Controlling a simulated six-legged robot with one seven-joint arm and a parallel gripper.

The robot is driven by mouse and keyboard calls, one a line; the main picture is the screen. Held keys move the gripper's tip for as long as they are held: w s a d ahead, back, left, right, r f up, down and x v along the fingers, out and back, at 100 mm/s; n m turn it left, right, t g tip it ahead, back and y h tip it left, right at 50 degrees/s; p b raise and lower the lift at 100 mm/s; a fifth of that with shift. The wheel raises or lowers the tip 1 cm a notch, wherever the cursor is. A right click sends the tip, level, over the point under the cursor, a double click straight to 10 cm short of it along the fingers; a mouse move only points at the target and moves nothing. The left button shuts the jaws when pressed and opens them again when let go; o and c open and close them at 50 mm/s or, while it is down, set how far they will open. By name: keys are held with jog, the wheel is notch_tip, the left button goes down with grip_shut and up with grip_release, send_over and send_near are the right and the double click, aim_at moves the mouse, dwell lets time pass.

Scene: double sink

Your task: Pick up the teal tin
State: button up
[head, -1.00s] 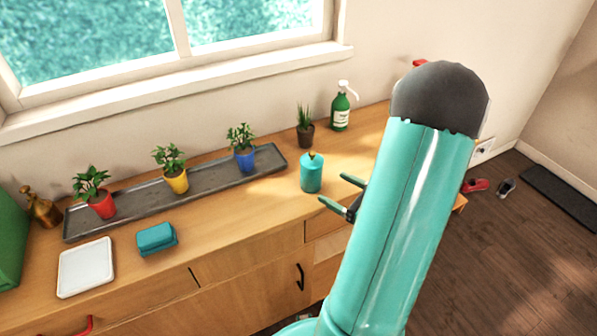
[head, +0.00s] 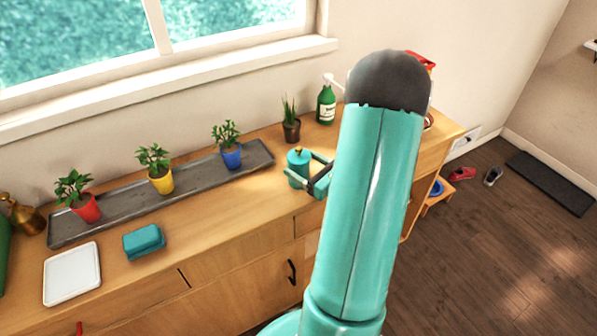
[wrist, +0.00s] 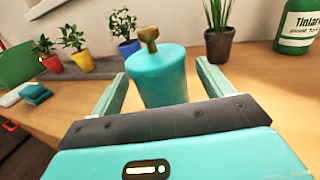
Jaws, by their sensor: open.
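The teal tin (head: 298,162) is a round canister with a brass knob on top. It stands upright on the wooden counter near its right part. It also shows in the wrist view (wrist: 158,84), upright between the two fingers. My gripper (head: 303,166) is open, with one finger on each side of the tin. In the wrist view a gap shows between the tin and the right finger; the left finger is closer to it. I cannot tell whether the left finger touches. The tin's lower part is hidden behind the gripper in the wrist view.
A long grey tray (head: 118,203) with potted plants runs along the back. A dark pot plant (head: 291,130) and a green bottle (head: 326,106) stand behind the tin. A teal folded block (head: 144,241) and a white board (head: 71,273) lie to the left.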

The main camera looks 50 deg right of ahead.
aim_at(294, 158)
jog(key=w, duration=0.4)
jog(key=shift+a, duration=0.1)
jog(key=c, duration=1.1)
jog(key=shift+r, duration=0.25)
